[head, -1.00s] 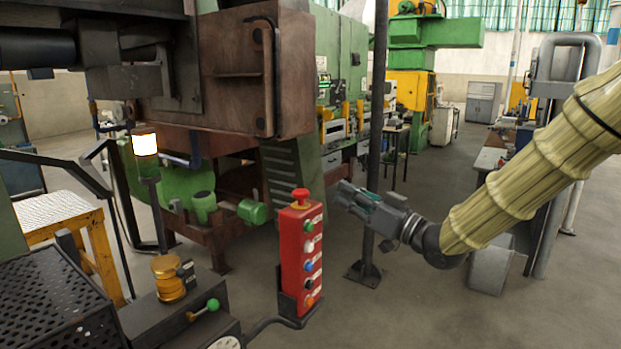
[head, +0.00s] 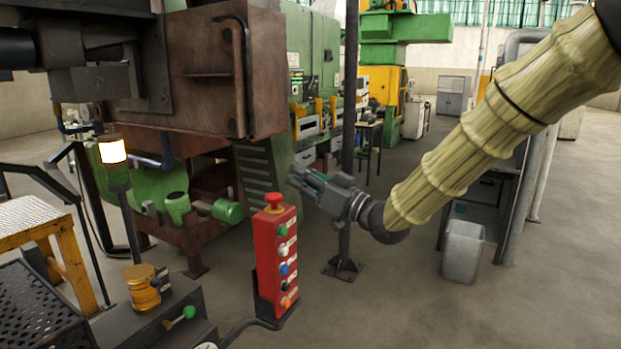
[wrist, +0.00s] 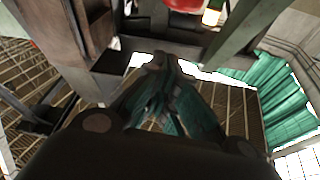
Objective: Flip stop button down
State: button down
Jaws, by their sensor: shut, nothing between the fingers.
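The red control box (head: 277,262) stands upright on its bracket in the lower middle of the head view. The red mushroom-shaped stop button (head: 274,201) is on its top. Several smaller coloured buttons run down its front. My gripper (head: 293,172) is above and to the right of the stop button in the picture, apart from it, with its fingers pointing left. Its fingers are shut and empty. In the wrist view the gripper (wrist: 165,62) points towards the furnace structure, and a red thing (wrist: 185,4) is cut off at the top edge; I cannot tell what it is.
A brown furnace body (head: 215,70) stands behind the box on the left. A lit lamp (head: 112,150) on a post and a green-knobbed lever (head: 180,317) are at left. A dark pole (head: 347,150) rises behind my gripper. Open floor lies at right.

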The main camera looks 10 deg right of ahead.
aim_at(274, 201)
jog(key=w+a+p, duration=0.1)
jog(key=w+a+f+p, duration=0.1)
jog(key=a, duration=0.1)
jog(key=shift+w+a+f+p, duration=0.2)
jog(key=shift+a+p, duration=0.1)
jog(key=shift+p, duration=0.1)
jog(key=shift+s+f, duration=0.2)
jog(key=shift+f, duration=0.5)
jog(key=shift+d, duration=0.1)
